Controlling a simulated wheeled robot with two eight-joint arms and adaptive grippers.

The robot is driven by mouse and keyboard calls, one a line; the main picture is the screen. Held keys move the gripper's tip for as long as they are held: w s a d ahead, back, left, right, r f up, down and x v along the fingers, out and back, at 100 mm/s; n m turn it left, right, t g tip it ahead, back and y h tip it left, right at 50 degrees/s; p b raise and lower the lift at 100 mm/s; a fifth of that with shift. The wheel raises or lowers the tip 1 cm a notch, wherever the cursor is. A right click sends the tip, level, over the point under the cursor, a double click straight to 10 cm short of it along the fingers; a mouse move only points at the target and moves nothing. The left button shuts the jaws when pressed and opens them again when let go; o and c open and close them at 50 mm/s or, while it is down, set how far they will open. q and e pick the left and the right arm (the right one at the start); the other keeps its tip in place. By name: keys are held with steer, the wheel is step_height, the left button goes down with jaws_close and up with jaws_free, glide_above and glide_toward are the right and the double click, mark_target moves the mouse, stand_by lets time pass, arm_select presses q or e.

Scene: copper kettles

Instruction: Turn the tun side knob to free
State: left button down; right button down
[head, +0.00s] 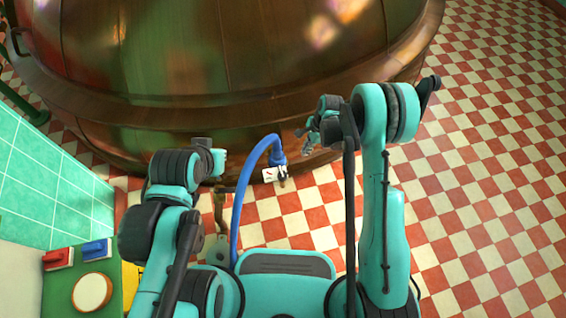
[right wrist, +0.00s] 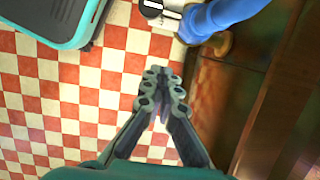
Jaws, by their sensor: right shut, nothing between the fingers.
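The copper tun (head: 230,60) fills the top of the head view. A white plate (head: 268,175) with dark marks and a small black knob (head: 282,174) sit low at its side, by the end of a blue hose. In the right wrist view the black knob (right wrist: 151,9) shows at the top edge, partly cut off. My right gripper (head: 307,143) is right of the knob and apart from it; its fingers (right wrist: 163,80) are shut with nothing between them. My left arm's end (head: 220,161) is left of the hose; its fingers cannot be made out.
The blue hose (head: 240,195) arches up between my arms and joins a fitting beside the plate. A green panel (head: 60,285) with red and blue switches and a round cream button (head: 92,292) stands at lower left. The checkered floor (head: 480,170) at right is clear.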

mark_target(281, 173)
steer(key=s+a+f+b, duration=0.1)
steer(key=a+f+b, duration=0.4)
steer(key=f, duration=0.6)
steer(key=shift+s+a+f, duration=0.15)
steer(key=shift+s+a, duration=0.25)
steer(key=shift+a, duration=0.45)
steer(key=shift+a, duration=0.1)
